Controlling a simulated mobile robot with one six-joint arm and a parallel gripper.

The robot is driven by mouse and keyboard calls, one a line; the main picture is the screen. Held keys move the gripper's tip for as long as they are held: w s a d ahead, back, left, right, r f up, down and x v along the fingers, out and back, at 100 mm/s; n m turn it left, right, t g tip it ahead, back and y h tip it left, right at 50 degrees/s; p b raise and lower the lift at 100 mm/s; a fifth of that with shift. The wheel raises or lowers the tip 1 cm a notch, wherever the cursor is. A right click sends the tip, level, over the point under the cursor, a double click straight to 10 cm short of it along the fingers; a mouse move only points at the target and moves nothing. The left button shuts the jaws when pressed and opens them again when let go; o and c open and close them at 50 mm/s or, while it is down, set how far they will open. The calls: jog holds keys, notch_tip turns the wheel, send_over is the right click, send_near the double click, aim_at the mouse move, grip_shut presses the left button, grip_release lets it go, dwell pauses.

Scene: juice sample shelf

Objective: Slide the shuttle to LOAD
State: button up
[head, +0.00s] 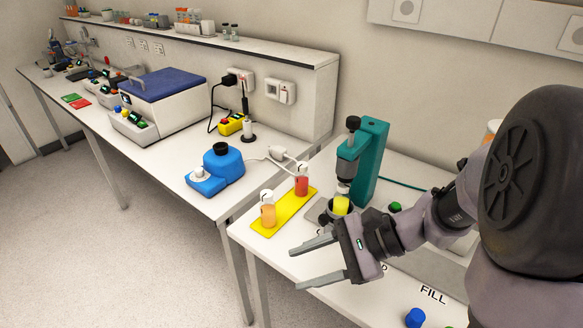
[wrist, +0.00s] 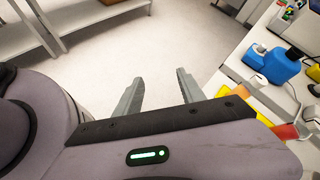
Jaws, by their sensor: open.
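My gripper (head: 295,268) is open and empty in the head view, its fingers pointing left over the front edge of the right-hand bench (head: 262,243). In the wrist view both fingers (wrist: 158,76) stand apart with only floor between them. A grey plate (head: 434,268) lies on the bench behind my arm. The word FILL (head: 433,295) shows in front of it, and a letter D (head: 383,267) shows beside my gripper, the rest of that word hidden. A blue knob (head: 415,317) is at the bottom edge. I cannot tell which part is the shuttle; my arm hides much there.
A yellow rack (head: 283,215) holds an orange and a red bottle left of my gripper. A teal press (head: 371,160) stands behind, with a yellow cylinder (head: 341,205) below its head. A blue device (head: 215,170) sits on the left bench. The floor in front is clear.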

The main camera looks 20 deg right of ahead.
jog(key=w+d+f+m+t+y, duration=0.1)
jog(key=w+d+f+m+t, duration=0.15)
jog(key=d+m, duration=0.2)
jog(key=w+d+f+m+t+y, duration=0.1)
jog(key=w+d+m+t, duration=0.2)
jog(key=d+t, duration=0.15)
jog(key=m+t+h, duration=0.2)
jog(key=m+t, duration=0.2)
jog(key=m, duration=0.1)
send_near(324, 217)
jog(key=x, duration=0.9)
jog(key=shift+w+a, duration=0.2)
jog(key=shift+w, duration=0.05)
jog(key=shift+w+a, duration=0.15)
jog(key=shift+w, duration=0.05)
grip_shut()
jog(key=shift+f, duration=0.1)
